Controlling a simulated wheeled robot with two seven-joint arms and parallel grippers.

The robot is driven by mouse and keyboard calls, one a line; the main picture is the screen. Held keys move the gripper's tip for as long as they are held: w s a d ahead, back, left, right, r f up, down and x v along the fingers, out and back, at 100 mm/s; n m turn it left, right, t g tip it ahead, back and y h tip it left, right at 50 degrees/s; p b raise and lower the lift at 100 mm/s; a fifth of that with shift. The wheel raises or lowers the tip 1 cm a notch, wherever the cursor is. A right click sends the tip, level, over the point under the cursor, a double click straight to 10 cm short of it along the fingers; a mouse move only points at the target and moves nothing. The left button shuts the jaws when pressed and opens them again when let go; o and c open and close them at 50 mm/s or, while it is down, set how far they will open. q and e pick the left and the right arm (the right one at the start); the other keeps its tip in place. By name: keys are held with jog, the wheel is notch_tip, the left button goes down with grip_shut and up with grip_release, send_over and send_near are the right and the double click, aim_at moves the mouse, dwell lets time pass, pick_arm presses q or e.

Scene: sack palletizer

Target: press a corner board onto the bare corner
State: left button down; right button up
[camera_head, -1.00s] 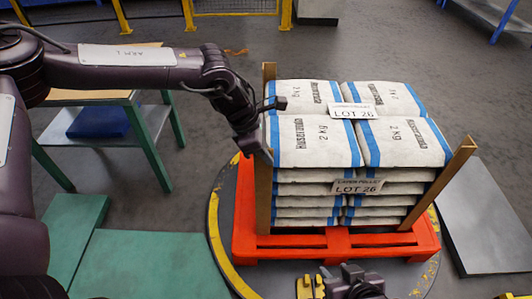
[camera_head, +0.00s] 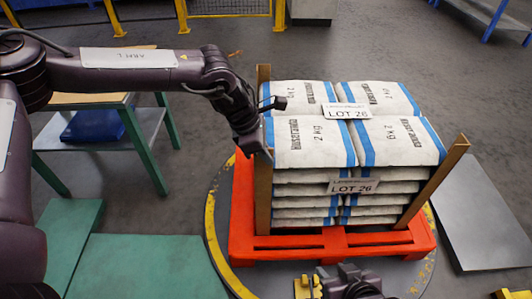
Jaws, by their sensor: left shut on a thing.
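A stack of white sacks with blue bands (camera_head: 312,142) stands on a red pallet (camera_head: 300,252). My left gripper (camera_head: 262,152) is at the stack's front left corner, shut on a brown corner board (camera_head: 262,200). That board stands upright against the corner, its lower end near the pallet; any small gap is hard to see. Another brown board (camera_head: 263,73) rises at the back left. A third board (camera_head: 439,182) is at the front right, leaning outward at its top. The back right corner is hidden by the sacks. My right gripper (camera_head: 350,284) shows only partly at the bottom edge; its fingers are unclear.
The pallet sits on a round turntable with a yellow rim (camera_head: 215,255). A green-legged table (camera_head: 145,150) with a blue item (camera_head: 95,122) stands at left. A grey plate (camera_head: 485,215) lies at right. Yellow barriers (camera_head: 180,15) stand behind.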

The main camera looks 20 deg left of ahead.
pick_arm(q)
jog(key=shift+w+d, duration=0.1)
jog(key=shift+w+d, duration=0.15)
jog(key=shift+w, duration=0.2)
dwell(0.4)
jog(key=c, duration=0.6)
grip_release()
dwell(0.6)
